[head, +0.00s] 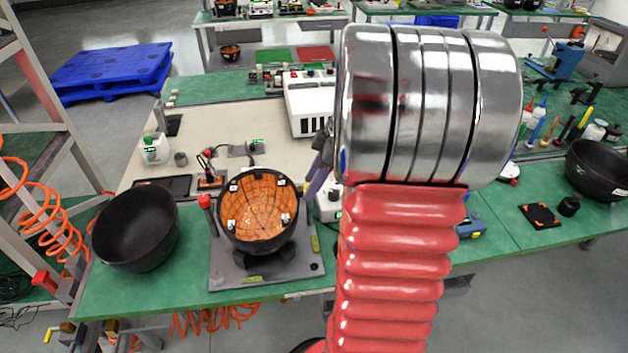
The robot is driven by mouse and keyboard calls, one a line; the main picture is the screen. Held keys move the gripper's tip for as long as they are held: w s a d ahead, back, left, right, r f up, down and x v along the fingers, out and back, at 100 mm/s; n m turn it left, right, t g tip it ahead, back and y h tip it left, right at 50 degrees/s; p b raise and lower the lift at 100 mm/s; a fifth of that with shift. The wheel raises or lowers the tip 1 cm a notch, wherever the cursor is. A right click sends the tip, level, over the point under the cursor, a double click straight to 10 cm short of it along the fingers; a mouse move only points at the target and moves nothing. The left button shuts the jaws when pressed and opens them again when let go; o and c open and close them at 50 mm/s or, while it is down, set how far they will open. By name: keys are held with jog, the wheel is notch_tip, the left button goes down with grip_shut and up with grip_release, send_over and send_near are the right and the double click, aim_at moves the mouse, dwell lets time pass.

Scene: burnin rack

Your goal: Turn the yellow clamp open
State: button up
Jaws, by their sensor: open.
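A dark bowl with an orange gridded inside (258,240) sits in a fixture on a grey base plate (226,273) on the green bench. Small white pieces sit around its rim. A yellow-green piece (315,243) lies on the plate's right side, and another (252,279) is at its front; I cannot tell which, if either, is the yellow clamp. A red-topped upright handle (205,202) stands at the plate's left. My gripper (320,162) shows only in part, beyond the bowl's right rim, open and apart from the bowl; my arm hides the rest.
A black bowl (135,232) stands left of the plate, close to it. A white box device (309,104) is behind. A shelf frame with orange coiled hoses (42,222) borders the left. Another black bowl (598,171) and tools occupy the right bench. My arm hides the middle.

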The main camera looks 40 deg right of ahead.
jog(key=shift+c, duration=0.2)
grip_shut()
jog(key=shift+d, duration=0.15)
dwell(0.3)
